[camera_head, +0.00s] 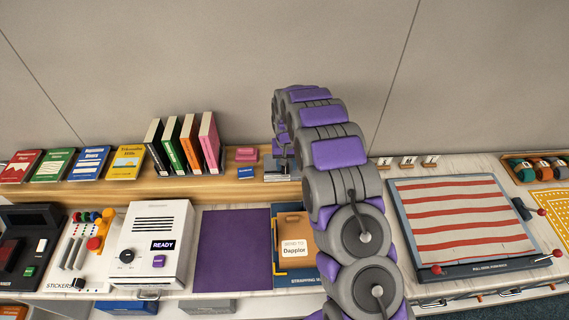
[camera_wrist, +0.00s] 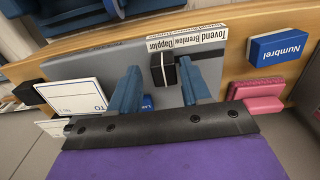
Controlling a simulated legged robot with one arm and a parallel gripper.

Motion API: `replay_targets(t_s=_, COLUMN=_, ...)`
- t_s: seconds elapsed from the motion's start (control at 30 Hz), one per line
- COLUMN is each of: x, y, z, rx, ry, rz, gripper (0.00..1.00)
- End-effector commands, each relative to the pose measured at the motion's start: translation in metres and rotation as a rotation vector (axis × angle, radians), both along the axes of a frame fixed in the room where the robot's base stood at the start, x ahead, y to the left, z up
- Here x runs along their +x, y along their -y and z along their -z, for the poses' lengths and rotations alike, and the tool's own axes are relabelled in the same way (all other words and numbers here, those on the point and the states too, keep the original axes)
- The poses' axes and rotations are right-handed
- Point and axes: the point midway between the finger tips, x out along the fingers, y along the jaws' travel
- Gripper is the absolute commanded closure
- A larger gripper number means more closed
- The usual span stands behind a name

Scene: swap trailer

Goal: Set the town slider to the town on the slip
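The slip (camera_head: 294,249) lies on an orange-brown package at the front middle and reads "SEND TO Dapplor". The town slider shows upside down in the wrist view, with a black knob (camera_wrist: 163,72) on a grey housing and a white label strip (camera_wrist: 203,39) reading Toyend, Bremlaw and Dapplor. My gripper (camera_wrist: 160,82) is open. Its two blue fingers stand on either side of the knob, with a gap visible around it. Whether a finger touches the knob, and which town it marks, I cannot tell. In the head view my arm hides most of the slider.
A blue Numbrel block (camera_wrist: 279,47) and a pink stamp (camera_wrist: 262,92) sit beside the slider on the wooden shelf. A white card (camera_wrist: 80,98) with "TO" on it is on the other side. Upright books (camera_head: 187,145) stand left along the shelf. A purple mat (camera_head: 234,249) is bare.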

Motion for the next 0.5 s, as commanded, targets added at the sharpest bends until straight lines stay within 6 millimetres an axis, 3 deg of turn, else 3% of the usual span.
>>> replay_targets(t_s=0.33, x=0.001, y=-0.003, z=-0.003, rx=-0.001, ry=0.002, rz=0.000, gripper=0.47)
replay_targets(t_s=0.5, x=0.001, y=-0.003, z=-0.022, rx=-0.001, ry=0.003, rz=0.000, gripper=0.47)
